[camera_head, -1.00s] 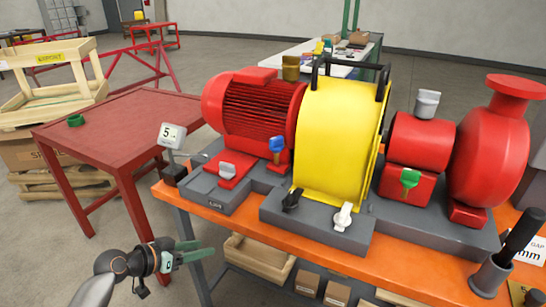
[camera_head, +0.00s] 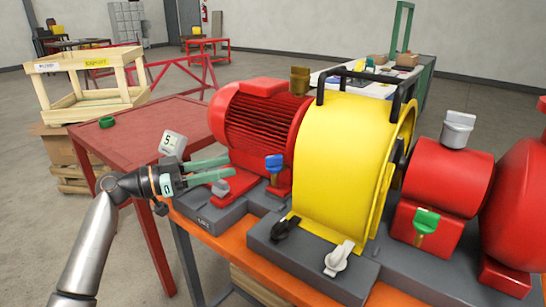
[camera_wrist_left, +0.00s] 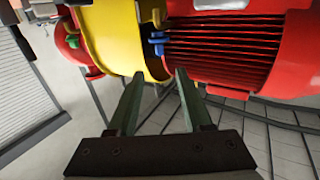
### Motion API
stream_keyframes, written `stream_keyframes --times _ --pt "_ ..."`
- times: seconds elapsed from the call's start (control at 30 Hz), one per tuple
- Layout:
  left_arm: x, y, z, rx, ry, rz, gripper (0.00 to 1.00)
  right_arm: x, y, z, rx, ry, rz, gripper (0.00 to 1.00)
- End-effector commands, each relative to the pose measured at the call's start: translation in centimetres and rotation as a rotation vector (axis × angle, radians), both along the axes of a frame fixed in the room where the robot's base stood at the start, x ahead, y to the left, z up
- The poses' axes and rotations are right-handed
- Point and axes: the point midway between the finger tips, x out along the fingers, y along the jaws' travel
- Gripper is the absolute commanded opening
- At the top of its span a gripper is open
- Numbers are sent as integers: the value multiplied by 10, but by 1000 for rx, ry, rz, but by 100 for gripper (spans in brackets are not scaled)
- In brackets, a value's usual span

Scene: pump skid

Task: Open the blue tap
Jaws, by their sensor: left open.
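The blue tap (camera_head: 275,163) has a blue handle and stands on the skid between the red motor (camera_head: 262,125) and the yellow guard (camera_head: 340,150). It also shows in the left wrist view (camera_wrist_left: 158,38), beyond the fingertips and between the yellow guard and the motor. My left gripper (camera_head: 230,168) is open and empty. Its green fingers point right towards the tap, with a gap left between them, near the grey-handled tap (camera_head: 221,187). In the left wrist view the fingers (camera_wrist_left: 160,74) are apart. My right gripper is not in view.
A black tap (camera_head: 286,226) and a white tap (camera_head: 338,258) stand at the guard's front. A green tap (camera_head: 426,222) is further right. A red table (camera_head: 150,120) is at left.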

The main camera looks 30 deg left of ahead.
Motion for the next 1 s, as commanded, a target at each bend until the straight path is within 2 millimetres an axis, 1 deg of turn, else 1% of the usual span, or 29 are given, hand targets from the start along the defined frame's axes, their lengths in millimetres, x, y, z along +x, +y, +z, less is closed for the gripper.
stream_keyframes --times 0.03,0.23,0.4,0.5,0.6,0.7,1.0 --pt "7 -5 3 0 -2 -1 50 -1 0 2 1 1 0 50" --pt "39 -28 4 -2 -1 -1 50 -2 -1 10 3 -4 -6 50" --pt "66 -47 3 -1 -2 0 50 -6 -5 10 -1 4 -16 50" --pt "78 -55 3 -1 -2 1 50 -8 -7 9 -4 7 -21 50" --pt "86 -60 1 -1 -1 2 50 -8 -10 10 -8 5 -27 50" --pt "90 -63 1 -1 -1 2 50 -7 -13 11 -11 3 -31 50" --pt "92 -64 0 0 0 2 50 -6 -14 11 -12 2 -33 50"
